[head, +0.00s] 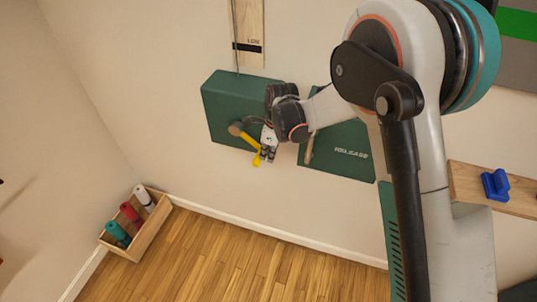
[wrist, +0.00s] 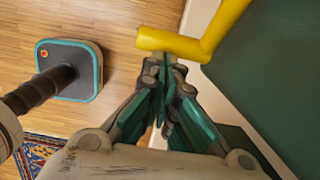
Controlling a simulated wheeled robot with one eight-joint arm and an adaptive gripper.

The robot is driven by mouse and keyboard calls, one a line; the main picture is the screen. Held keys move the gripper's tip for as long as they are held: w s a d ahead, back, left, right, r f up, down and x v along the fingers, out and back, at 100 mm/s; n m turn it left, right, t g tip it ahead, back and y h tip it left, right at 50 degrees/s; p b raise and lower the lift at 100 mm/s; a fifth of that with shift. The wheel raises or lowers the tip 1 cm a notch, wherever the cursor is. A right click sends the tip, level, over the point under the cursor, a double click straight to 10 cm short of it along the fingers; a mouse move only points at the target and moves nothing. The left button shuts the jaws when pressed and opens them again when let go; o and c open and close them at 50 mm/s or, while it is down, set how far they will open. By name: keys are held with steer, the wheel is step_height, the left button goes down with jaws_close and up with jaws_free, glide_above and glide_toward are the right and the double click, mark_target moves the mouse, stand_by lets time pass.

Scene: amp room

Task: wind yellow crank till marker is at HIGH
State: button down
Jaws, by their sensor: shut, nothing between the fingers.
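The yellow crank (head: 250,141) sits on the front of a green box (head: 225,100) on the wall, with a round brownish hub at its upper left. It slants down to the right, its handle end lowest. In the wrist view the crank (wrist: 222,25) crosses the top, its handle end just beyond my fingertips. My gripper (head: 267,155) is shut and empty, right beside the handle; I cannot tell whether it touches. A pale wall board (head: 249,20) above the box bears a black band (head: 248,47) beneath a small label, apparently LOW. The HIGH mark is not in view.
A second green box (head: 350,160), with lettering like RELEASE and a wooden lever (head: 310,147), is close to the right, partly behind my arm. A shelf (head: 465,185) holds a blue object (head: 496,184). A crate (head: 150,232) of rolls stands on the floor at left.

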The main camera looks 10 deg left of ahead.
steer(key=f+y+b, duration=0.1)
steer(key=b, duration=0.1)
steer(key=a+f+y+b, duration=0.1)
steer(key=f+b, duration=0.1)
steer(key=a+f+y+b, duration=0.1)
steer(key=b, duration=0.2)
steer(key=shift+a+f, duration=0.2)
steer(key=shift+f, duration=0.2)
steer(key=shift+w+r, duration=0.1)
steer(key=shift+r, duration=0.05)
